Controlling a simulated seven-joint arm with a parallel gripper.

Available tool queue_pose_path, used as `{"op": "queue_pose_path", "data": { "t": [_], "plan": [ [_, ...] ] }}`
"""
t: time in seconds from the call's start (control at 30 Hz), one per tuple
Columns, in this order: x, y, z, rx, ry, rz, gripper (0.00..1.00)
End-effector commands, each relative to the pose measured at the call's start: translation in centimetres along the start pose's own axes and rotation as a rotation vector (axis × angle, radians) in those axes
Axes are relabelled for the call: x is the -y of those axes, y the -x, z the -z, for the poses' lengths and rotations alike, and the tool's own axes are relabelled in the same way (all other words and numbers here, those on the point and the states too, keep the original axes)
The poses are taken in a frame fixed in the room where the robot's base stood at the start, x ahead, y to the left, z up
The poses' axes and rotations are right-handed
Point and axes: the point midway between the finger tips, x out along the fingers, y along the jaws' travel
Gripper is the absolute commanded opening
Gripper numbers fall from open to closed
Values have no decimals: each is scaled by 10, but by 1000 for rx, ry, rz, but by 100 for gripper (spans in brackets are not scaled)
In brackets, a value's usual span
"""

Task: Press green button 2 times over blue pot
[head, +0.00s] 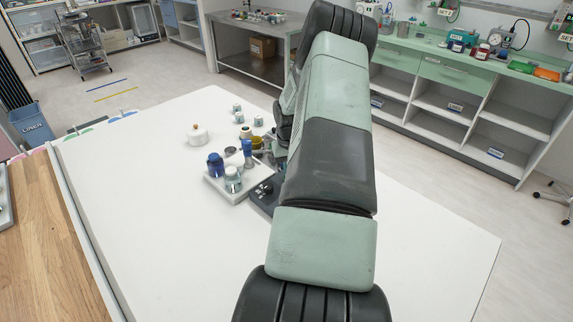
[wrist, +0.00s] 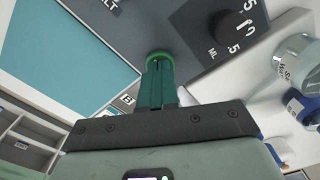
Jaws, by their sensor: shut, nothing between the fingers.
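The green button (wrist: 160,56) is a round cap on a dark grey control panel in the wrist view. My gripper (wrist: 156,66) is shut and empty, its green fingers ending right at the button. I cannot tell whether the tips touch or press it. In the head view my arm hides the gripper and the button, while part of the dark panel (head: 263,192) shows beside the arm. A blue item (wrist: 301,107), partly cut off, shows at the right of the wrist view.
A clear, light-lidded jar (head: 233,180) stands beside the blue pot on the tray (head: 212,184). A blue-topped item (head: 247,150) and several small jars stand behind. A white round pot (head: 197,135) stands farther left. The white table (head: 150,240) is clear at front left.

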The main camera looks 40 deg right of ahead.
Motion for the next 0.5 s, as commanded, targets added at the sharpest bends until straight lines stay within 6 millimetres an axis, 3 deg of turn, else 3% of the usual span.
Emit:
{"op": "queue_pose_path", "data": {
  "t": [0.5],
  "plan": [
    [0,2,0,-1,0,1,0]
  ]
}}
